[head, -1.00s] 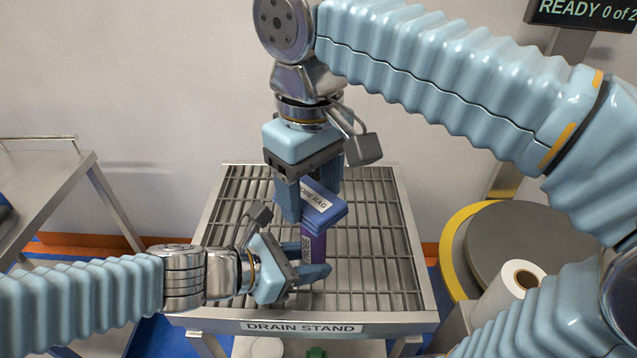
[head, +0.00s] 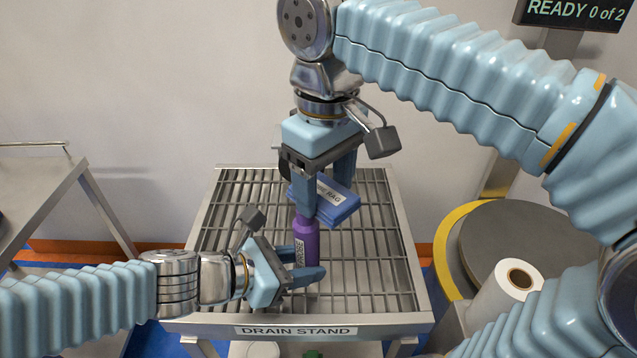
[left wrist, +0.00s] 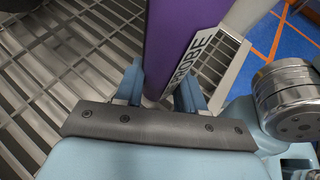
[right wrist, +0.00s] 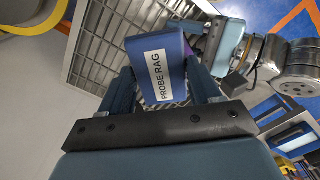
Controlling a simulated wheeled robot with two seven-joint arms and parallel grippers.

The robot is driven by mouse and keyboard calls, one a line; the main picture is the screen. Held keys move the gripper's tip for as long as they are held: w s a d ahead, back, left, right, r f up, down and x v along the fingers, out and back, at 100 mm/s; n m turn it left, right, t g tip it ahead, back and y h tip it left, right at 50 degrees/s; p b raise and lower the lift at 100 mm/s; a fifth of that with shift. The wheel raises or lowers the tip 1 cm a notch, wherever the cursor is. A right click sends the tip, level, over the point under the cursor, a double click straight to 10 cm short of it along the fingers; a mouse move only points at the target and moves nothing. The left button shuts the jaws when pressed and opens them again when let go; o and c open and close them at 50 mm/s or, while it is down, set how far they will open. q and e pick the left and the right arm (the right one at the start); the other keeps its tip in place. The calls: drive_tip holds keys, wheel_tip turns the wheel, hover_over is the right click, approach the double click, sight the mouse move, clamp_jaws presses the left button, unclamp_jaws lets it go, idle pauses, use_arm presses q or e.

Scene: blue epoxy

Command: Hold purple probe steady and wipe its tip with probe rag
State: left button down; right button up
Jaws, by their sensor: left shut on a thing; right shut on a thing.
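The purple probe (head: 306,243) stands upright over the drain stand, with a PROBE label on its side. My left gripper (head: 308,268) is shut on its lower part; the left wrist view shows the purple body (left wrist: 178,40) between the fingers. The blue probe rag (head: 330,204), a folded block labelled PROBE RAG, is shut in my right gripper (head: 325,190), above the left one. The rag is at the probe's top and covers part of it. In the right wrist view the rag (right wrist: 158,70) hides nearly all of the probe. Whether rag and tip touch is hard to tell.
The slatted drain stand (head: 385,322) lies below both grippers, its grid otherwise bare. A metal side table (head: 50,195) is at the left. At the right are a round grey platform with a yellow rim (head: 447,235) and a white roll (head: 497,300).

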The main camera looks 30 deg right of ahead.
drive_tip(key=shift+a+f, duration=0.1)
drive_tip(key=shift+a, duration=1.5)
drive_tip(key=shift+d, duration=1.65)
drive_tip(key=shift+a, duration=0.2)
drive_tip(key=shift+a, duration=0.65)
drive_tip(key=shift+r, duration=0.2)
